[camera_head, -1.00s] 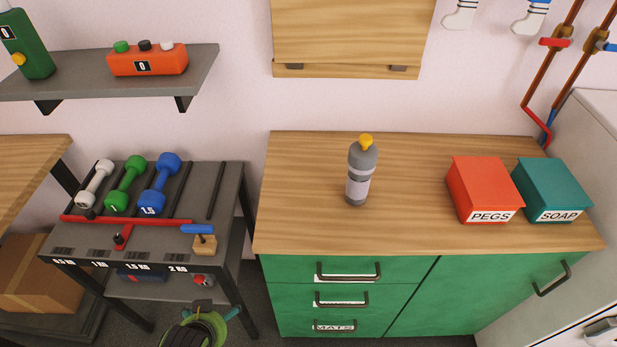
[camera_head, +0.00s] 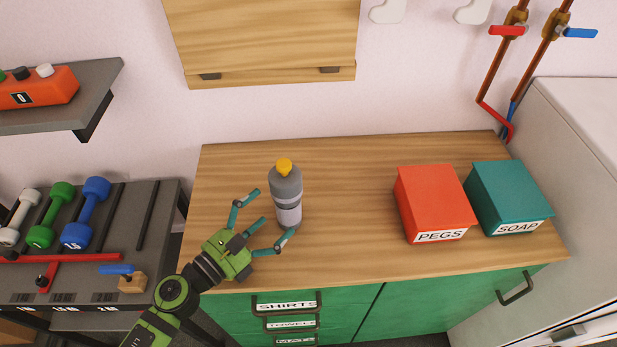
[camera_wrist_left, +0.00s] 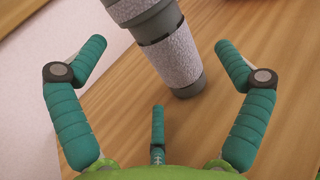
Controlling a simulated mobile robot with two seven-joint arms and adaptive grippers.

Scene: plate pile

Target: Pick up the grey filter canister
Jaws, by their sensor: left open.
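The grey filter canister (camera_head: 287,195) stands upright on the wooden counter, with a yellow cap on top and a pale band around its lower body. My left gripper (camera_head: 262,218) is open, just to the left of the canister and in front of it, with its teal fingers spread toward it. In the left wrist view the canister (camera_wrist_left: 168,50) stands ahead between the spread fingers of the gripper (camera_wrist_left: 160,75), and its top is cut off by the frame. The fingers do not appear closed on it. My right gripper is not in view.
The wooden counter (camera_head: 345,235) is clear between the canister and the red PEGS box (camera_head: 435,200). A teal SOAP box (camera_head: 508,195) stands beside that. A dumbbell rack (camera_head: 140,215) is at left. A wooden wall panel (camera_head: 260,35) hangs above the counter.

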